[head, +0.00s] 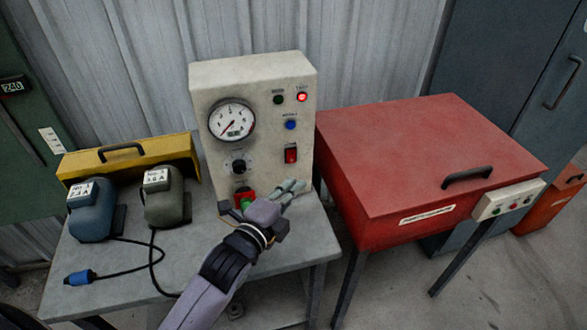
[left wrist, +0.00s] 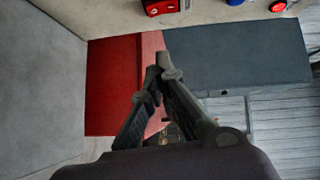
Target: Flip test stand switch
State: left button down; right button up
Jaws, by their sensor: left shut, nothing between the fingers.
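The test stand (head: 255,75) is a beige box with a round gauge (head: 232,119), standing upright on a grey table. Its red rocker switch (head: 291,153) sits on the right side of the front panel; it also shows at the top edge of the left wrist view (left wrist: 160,7). I cannot tell the switch's position. My left gripper (head: 294,187) is in front of the panel, below the switch and apart from it. In the left wrist view its fingertips (left wrist: 161,72) are together with nothing between them. My right gripper is not in view.
A black knob (head: 239,163) and a blue button (head: 290,125) are on the panel; a red lamp (head: 302,97) is lit. A red cabinet (head: 430,150) stands close on the right.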

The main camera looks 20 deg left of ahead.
pick_arm(q)
send_near(304, 157)
jog(key=w+d, duration=0.2)
jog(key=w, duration=0.1)
jog(key=shift+w+a+f+p, duration=0.25)
jog(key=shift+w+a+p, duration=0.05)
jog(key=shift+a+p, duration=0.05)
jog(key=shift+w+a+f+m+t+b, duration=0.3)
jog(key=shift+f+b, duration=0.2)
jog(key=shift+b, duration=0.4)
jog(key=shift+r+p, duration=0.35)
jog(key=shift+d, duration=0.1)
